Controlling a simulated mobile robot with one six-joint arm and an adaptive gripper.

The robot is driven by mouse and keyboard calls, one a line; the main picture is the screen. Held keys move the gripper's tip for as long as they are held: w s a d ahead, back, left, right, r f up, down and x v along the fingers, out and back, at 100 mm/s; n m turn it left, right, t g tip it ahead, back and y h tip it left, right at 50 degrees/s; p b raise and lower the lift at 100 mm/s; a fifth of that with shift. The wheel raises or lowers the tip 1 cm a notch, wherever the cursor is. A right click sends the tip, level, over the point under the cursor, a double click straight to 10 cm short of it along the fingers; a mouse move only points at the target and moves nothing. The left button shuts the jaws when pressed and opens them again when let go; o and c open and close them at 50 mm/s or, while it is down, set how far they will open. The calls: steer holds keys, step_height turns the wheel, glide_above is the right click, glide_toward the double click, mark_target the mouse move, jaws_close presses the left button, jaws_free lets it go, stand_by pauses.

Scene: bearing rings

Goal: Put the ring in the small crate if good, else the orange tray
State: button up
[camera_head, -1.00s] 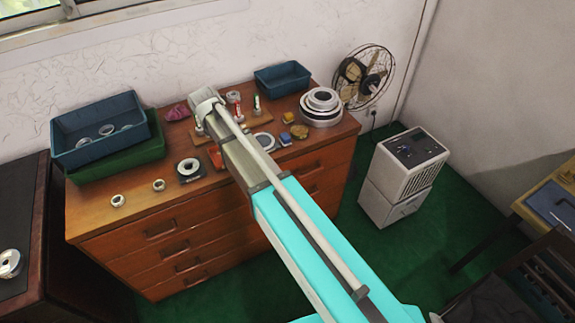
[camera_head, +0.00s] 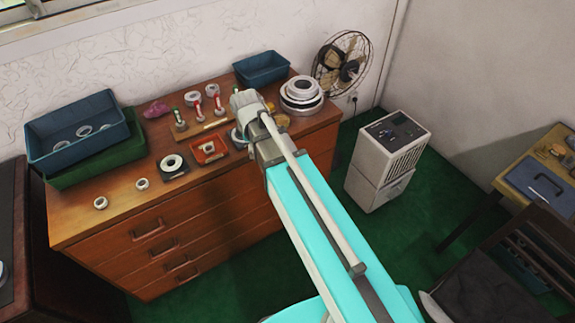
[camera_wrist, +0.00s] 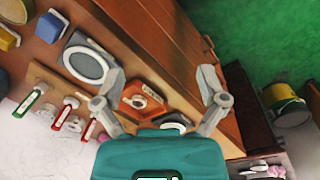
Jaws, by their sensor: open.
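Two loose pale rings lie on the dresser top at its front left, one nearer the corner (camera_head: 100,203) and one to its right (camera_head: 142,184). Another ring (camera_head: 172,161) sits on a dark square base. I cannot tell which ring the task means. The orange tray (camera_head: 221,157) holds a ring-shaped part; the tray also shows in the wrist view (camera_wrist: 128,106). A small blue crate (camera_head: 262,77) stands at the back right. My gripper (camera_wrist: 161,76) is open and empty above the dresser, its fingers spread on either side of the orange tray in the wrist view.
A large blue crate (camera_head: 85,146) with several rings rests on a green crate (camera_head: 128,152) at left. Red-handled gauges (camera_head: 218,101) stand on a wooden rack. Stacked metal rings (camera_head: 302,93) stand at right. The dresser's front left top (camera_head: 75,225) is clear.

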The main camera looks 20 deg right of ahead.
steer(key=s+d+m+g, duration=0.1)
steer(key=s+d+m, duration=0.7)
steer(key=m, duration=0.5)
steer(key=shift+s+y, duration=0.3)
steer(key=shift+s, duration=0.95)
steer(key=shift+a, duration=0.1)
